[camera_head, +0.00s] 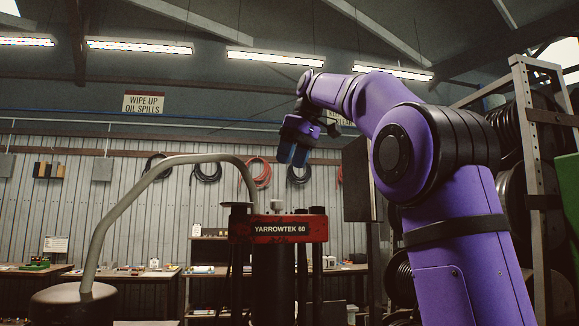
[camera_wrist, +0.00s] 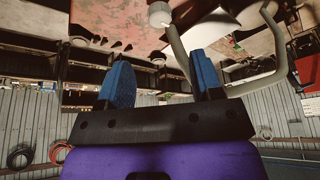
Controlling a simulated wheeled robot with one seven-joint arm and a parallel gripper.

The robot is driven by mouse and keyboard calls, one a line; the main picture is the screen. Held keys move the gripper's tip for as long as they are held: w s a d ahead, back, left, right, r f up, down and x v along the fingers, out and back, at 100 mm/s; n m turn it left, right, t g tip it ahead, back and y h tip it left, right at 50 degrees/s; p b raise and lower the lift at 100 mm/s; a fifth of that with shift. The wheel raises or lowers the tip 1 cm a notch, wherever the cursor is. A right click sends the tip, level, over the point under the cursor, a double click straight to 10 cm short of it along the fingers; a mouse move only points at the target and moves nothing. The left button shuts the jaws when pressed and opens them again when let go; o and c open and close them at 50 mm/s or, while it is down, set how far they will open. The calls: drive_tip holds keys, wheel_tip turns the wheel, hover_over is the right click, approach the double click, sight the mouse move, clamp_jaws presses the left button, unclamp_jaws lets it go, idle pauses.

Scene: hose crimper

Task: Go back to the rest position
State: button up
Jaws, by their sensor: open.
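A small pale cap (camera_head: 276,203) sits on that top.
A bent grey pipe (camera_head: 140,180) arches from a round drum at left towards the crimper. Workbenches (camera_head: 140,273) with small items line the far wall. Coiled hoses (camera_head: 258,173) hang there. A metal rack (camera_head: 530,120) with black reels stands close on the right.

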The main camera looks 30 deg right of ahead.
idle(0.5)
drive_tip(key=s+a+f+m, duration=0.1)
drive_tip(key=s+a+f, duration=0.2)
drive_tip(key=s+f, duration=0.5)
drive_tip(key=s+a+f+m+t+h, duration=0.1)
drive_tip(key=s+a+f+m, duration=0.1)
drive_tip(key=s+f, duration=0.7)
drive_tip(key=s+a+f+m, duration=0.1)
drive_tip(key=s+a+f, duration=0.3)
drive_tip(key=s+f, duration=0.5)
wheel_tip(320, 180, down, 12)
drive_tip(key=shift+s+a+r+m+h, duration=0.1)
drive_tip(key=shift+s+a+m+h, duration=0.1)
drive_tip(key=shift+a+m+h, duration=0.15)
